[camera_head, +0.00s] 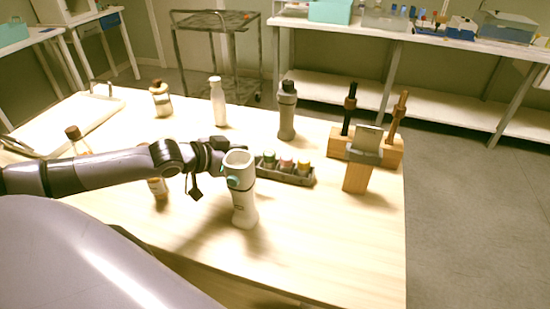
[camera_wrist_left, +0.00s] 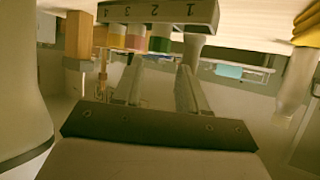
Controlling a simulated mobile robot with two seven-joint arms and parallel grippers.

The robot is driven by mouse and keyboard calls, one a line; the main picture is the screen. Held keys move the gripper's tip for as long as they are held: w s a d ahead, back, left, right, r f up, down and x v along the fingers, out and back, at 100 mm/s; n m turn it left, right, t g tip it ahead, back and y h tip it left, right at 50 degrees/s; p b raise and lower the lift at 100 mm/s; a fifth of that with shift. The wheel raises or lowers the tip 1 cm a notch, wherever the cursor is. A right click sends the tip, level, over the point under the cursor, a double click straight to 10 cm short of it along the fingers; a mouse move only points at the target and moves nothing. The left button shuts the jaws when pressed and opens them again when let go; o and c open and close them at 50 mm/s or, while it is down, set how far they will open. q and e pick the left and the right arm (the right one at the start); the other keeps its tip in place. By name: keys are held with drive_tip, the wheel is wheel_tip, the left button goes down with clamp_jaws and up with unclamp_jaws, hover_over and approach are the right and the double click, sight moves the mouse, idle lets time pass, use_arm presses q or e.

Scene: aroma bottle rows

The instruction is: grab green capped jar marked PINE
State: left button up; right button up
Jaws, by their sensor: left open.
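A grey rack (camera_head: 298,180) holds small jars near the table's middle. The green-capped jar (camera_head: 268,158) is leftmost of the jars I see, beside a pink-capped jar (camera_head: 286,163) and a yellow-capped jar (camera_head: 303,167). The wrist view, upside down, shows the numbered rack (camera_wrist_left: 205,12) with the green-capped jar (camera_wrist_left: 160,40) by the 2. The PINE marking is not readable. My left gripper (camera_head: 238,146) is at the rack's left end, partly hidden behind a white device. Its fingers (camera_wrist_left: 165,75) are apart and empty, pointing toward the rack, short of the green-capped jar. My right gripper is not in view.
The tall white device (camera_head: 243,205) stands close in front of my left gripper. A grey bottle (camera_head: 287,112) and a white bottle (camera_head: 217,104) stand behind. Wooden blocks (camera_head: 356,178) with tools stand right. Brown bottles and a white tray (camera_head: 80,120) are left. The front right table is clear.

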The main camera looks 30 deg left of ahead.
sight(264, 158)
use_arm(q)
drive_tip(key=shift+s+f+x, duration=0.1)
drive_tip(key=shift+f+x, duration=0.1)
drive_tip(key=shift+x, duration=1.45)
drive_tip(key=shift+s+f+x, duration=0.1)
drive_tip(key=shift+f+x, duration=0.05)
drive_tip(key=shift+x, duration=1.45)
drive_tip(key=c, duration=0.7)
